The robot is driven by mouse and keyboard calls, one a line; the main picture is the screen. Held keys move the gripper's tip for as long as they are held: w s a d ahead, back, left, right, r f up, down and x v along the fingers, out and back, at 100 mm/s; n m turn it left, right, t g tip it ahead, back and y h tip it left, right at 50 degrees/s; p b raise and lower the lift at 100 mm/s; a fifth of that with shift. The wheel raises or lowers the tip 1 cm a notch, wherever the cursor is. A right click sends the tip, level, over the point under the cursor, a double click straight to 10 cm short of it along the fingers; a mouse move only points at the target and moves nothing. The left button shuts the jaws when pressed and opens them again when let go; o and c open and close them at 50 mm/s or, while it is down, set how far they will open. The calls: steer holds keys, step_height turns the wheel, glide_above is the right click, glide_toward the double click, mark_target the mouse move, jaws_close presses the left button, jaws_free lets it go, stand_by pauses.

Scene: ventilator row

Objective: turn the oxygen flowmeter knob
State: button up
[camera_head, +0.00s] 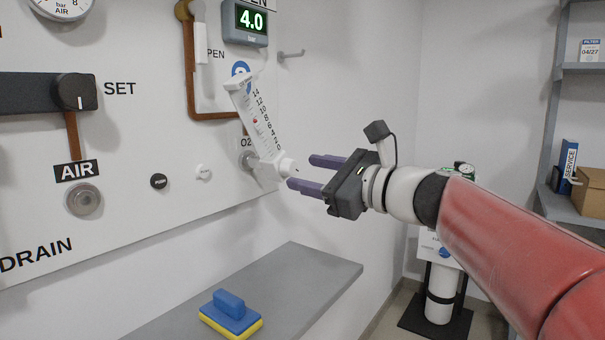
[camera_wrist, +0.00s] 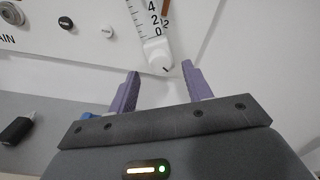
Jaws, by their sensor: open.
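The oxygen flowmeter (camera_head: 258,125) is a white, tilted tube with a numbered scale, mounted on the white wall panel. Its white knob (camera_head: 287,168) sticks out at the lower end towards my gripper. My gripper (camera_head: 307,173) has two purple fingers, open and empty, just to the right of the knob. In the wrist view the knob (camera_wrist: 158,58) shows ahead of the fingertips, nearer the right finger, with a dark mark on its end. The fingers (camera_wrist: 161,69) are apart with nothing between them. I cannot tell whether a fingertip touches the knob.
A grey shelf (camera_head: 310,268) runs below the panel and carries a blue and yellow sponge block (camera_head: 231,312). Black and white push buttons (camera_head: 159,181) and the AIR outlet (camera_head: 84,200) are to the left. A grey display (camera_head: 246,24) reads 4.0 above. A shelf unit stands at the right.

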steer(key=v, duration=0.5)
steer(key=shift+s+d, duration=0.1)
steer(key=s+f+n+g+h, duration=0.2)
steer(key=s+f+n+h, duration=0.3)
steer(key=f, duration=0.5)
steer(key=s+f+n+g+h, duration=0.25)
steer(key=s+f+n, duration=0.35)
steer(key=f, duration=0.4)
steer(key=s+d+f+n+g+h, duration=0.1)
steer(key=s+d+f+n+h, duration=0.5)
steer(key=f, duration=0.6)
steer(key=s+d+n, duration=0.1)
steer(key=s+n, duration=0.1)
steer(key=n, duration=0.1)
steer(key=shift+s+d+n, duration=0.2)
steer(key=shift+s+n, duration=0.2)
steer(key=shift+r+g+h, duration=0.1)
steer(key=shift+g+h, duration=0.15)
